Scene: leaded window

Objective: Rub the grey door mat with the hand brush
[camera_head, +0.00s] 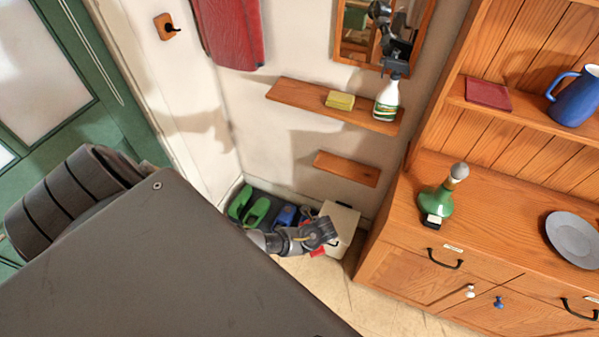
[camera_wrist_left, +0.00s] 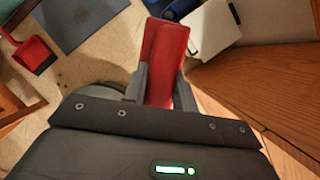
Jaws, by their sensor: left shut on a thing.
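My left gripper (camera_wrist_left: 160,85) is shut on a red, flat-sided thing (camera_wrist_left: 166,50), which I take to be the hand brush. Its bristles are not visible. In the head view my left gripper (camera_head: 325,232) is low near the wall corner, with a bit of red (camera_head: 318,252) showing below it. The grey door mat (camera_wrist_left: 85,18) lies flat on the floor at the top left of the wrist view, apart from the brush. In the head view the mat cannot be made out. My right gripper is not seen.
A red dustpan (camera_wrist_left: 35,52) lies left of the mat. A white box (camera_head: 341,225), green clogs (camera_head: 250,209) and blue shoes (camera_head: 285,216) are by the wall. A wooden cabinet (camera_head: 415,262) stands at the right.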

